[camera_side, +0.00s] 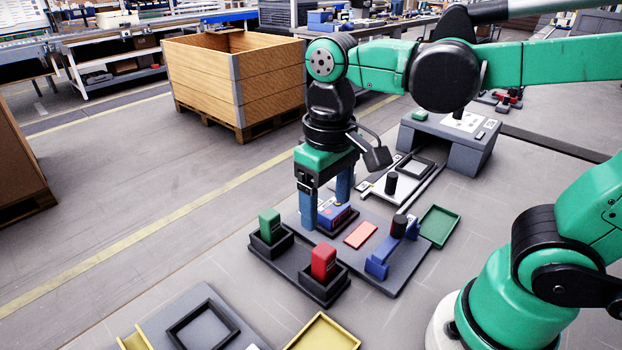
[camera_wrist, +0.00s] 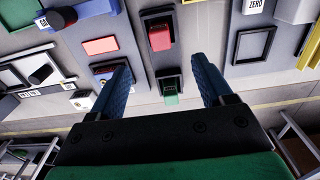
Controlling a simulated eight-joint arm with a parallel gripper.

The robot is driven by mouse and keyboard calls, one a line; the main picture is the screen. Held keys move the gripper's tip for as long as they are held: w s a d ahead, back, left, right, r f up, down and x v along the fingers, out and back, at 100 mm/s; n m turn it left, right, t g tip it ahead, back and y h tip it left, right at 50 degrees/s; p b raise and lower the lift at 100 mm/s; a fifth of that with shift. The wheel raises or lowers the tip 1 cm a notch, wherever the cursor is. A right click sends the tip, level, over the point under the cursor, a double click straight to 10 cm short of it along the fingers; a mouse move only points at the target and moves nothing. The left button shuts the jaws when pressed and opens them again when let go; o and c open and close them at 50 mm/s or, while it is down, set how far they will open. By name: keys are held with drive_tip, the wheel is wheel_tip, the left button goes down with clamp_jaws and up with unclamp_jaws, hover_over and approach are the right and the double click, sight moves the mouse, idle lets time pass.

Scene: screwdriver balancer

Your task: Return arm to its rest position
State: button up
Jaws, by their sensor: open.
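My gripper (camera_side: 326,205) is in the middle of the side view, pointing down over the dark work plate with its two blue fingers spread. In the wrist view my gripper (camera_wrist: 166,85) also shows open, with nothing between the fingertips except the plate beyond. A green block (camera_side: 269,226) and a red block (camera_side: 323,262) stand upright in black holders left of and in front of the fingers. A blue object in a dark tray (camera_side: 340,216) lies close behind the near finger; I cannot tell whether they touch.
A flat red piece (camera_side: 361,235) and a blue stand with a black top (camera_side: 392,248) are to the right. A green tray (camera_side: 439,226), a yellow tray (camera_side: 323,333) and a grey pedestal (camera_side: 449,140) stand around. A wooden crate (camera_side: 235,85) is behind on the floor. Open floor lies left.

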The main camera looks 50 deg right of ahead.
idle(0.4)
drive_tip(key=d+t, duration=0.1)
drive_tip(key=t, duration=0.1)
drive_tip(key=w+d+f+t, duration=0.1)
drive_tip(key=d+t, duration=0.1)
drive_tip(key=w+d+t, duration=0.1)
drive_tip(key=t, duration=0.1)
drive_tip(key=shift+w+d+f, duration=0.15)
idle(0.7)
